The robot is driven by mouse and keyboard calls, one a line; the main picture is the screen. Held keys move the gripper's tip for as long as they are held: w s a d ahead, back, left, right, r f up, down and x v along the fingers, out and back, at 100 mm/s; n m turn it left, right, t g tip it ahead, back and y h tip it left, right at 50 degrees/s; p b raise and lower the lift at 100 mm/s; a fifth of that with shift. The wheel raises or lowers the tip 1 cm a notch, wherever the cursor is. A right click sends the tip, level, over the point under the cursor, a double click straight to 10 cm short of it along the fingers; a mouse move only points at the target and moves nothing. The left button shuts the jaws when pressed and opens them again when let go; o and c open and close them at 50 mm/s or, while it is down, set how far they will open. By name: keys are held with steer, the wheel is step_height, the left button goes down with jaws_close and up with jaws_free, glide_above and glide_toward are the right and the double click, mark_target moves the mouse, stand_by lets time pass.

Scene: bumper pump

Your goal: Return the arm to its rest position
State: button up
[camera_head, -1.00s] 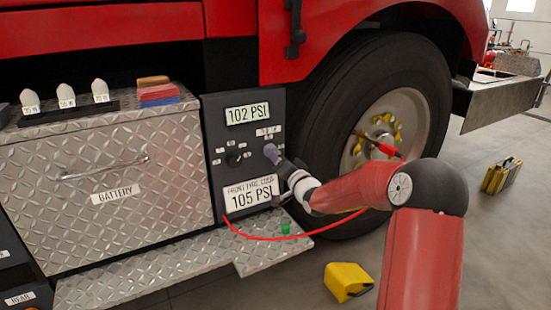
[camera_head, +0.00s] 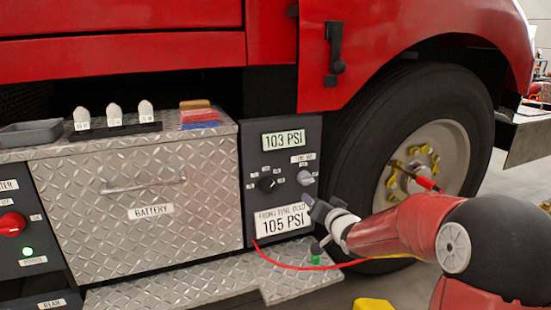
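My gripper (camera_head: 318,210) is in front of the lower right of the dark pump panel (camera_head: 250,200), below its round grey button (camera_head: 305,178). The gripper and the button look apart. The fingers are small and dark, and I cannot tell whether they are open or shut. My red arm reaches in from the lower right. The panel's green display (camera_head: 283,139) reads 103 PSI. The white label (camera_head: 283,220) reads front tyre cold, 105 PSI. A dark selector knob (camera_head: 267,184) sits left of the button.
A red hose (camera_head: 290,266) runs from the panel behind my arm. A red-tipped fitting (camera_head: 425,183) is at the front wheel (camera_head: 400,110). A tread-plate step (camera_head: 300,280) juts out below the panel. A yellow block (camera_head: 372,304) lies on the floor below.

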steer(key=s+a+n+g+h, duration=0.1)
steer(key=s+g, duration=0.8)
steer(key=s, duration=2.9)
steer(key=n+h, duration=0.2)
steer(key=shift+f+n+g, duration=0.15)
steer(key=shift+n+g, duration=0.25)
